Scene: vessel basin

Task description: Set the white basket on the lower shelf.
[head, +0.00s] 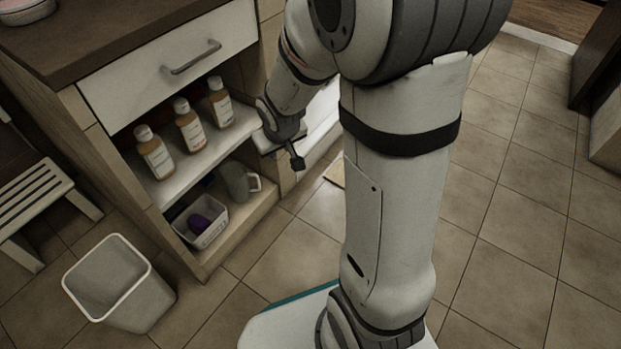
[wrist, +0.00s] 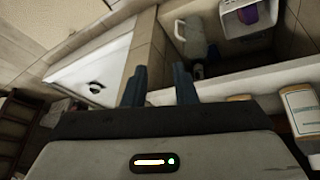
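The small white basket (head: 213,233) sits on the lower shelf (head: 262,205) of the cabinet, near its left front end, with a purple item inside. The basket also shows at the top right of the wrist view (wrist: 232,22). My gripper (head: 296,158) is at the right front of the cabinet, apart from the basket and to its right. In the wrist view its two fingers (wrist: 159,85) stand apart with nothing between them. My forearm hides part of the cabinet's right side in the head view.
A grey jug (head: 236,181) stands on the lower shelf, right of the basket. Several bottles (head: 189,125) line the upper shelf (head: 170,185). A drawer (head: 150,70) is shut above. A white bin (head: 120,285) and a slatted stool (head: 35,195) stand at left. Tiled floor is clear in front.

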